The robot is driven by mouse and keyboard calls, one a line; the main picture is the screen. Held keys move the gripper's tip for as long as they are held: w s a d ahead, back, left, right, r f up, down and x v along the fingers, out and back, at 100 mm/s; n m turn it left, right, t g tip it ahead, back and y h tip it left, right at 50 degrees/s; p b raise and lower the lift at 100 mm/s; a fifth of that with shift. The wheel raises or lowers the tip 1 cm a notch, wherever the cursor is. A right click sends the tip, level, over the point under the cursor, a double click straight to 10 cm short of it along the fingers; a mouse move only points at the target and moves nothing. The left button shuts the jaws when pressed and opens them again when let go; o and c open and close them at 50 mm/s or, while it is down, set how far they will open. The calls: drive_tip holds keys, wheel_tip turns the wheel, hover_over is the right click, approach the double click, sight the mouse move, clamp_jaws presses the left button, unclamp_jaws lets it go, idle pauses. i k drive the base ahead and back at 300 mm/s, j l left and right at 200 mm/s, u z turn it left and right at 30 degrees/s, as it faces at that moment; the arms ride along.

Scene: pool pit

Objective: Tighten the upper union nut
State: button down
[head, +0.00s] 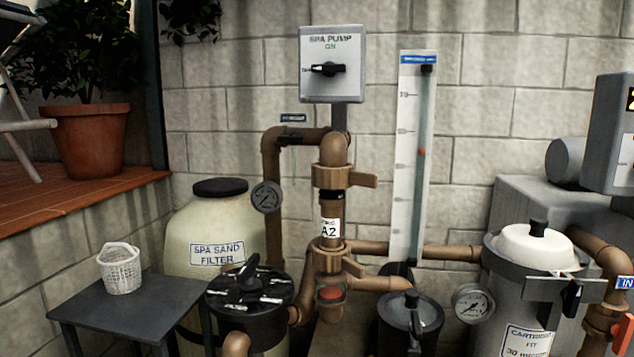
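The upper union nut (327,177) is a tan collar on the vertical pipe in the middle of the head view. A wing-like lug (362,180) sticks out from it to the right. Just below the nut a dark band shows on the pipe. Below that is a pipe section (330,211) with a white label reading A2. A lower union nut (328,246) with a similar lug (352,267) sits under the label. I cannot tell how tight either nut is. My gripper is not in view.
A pressure gauge (266,197) sits left of the pipe. A flow tube (412,150) stands to its right, and a SPA PUMP switch box (332,65) hangs above. A black multiport valve (250,287), a dark lidded pot (410,318) and a cartridge filter (525,290) crowd the front.

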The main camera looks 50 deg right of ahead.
sight(331, 178)
drive_tip(key=i+j+z, duration=0.1)
drive_tip(key=z, duration=2.5)
drive_tip(key=i+j, duration=0.1)
drive_tip(key=j, duration=0.2)
drive_tip(key=i+j, duration=0.15)
drive_tip(key=j, duration=0.15)
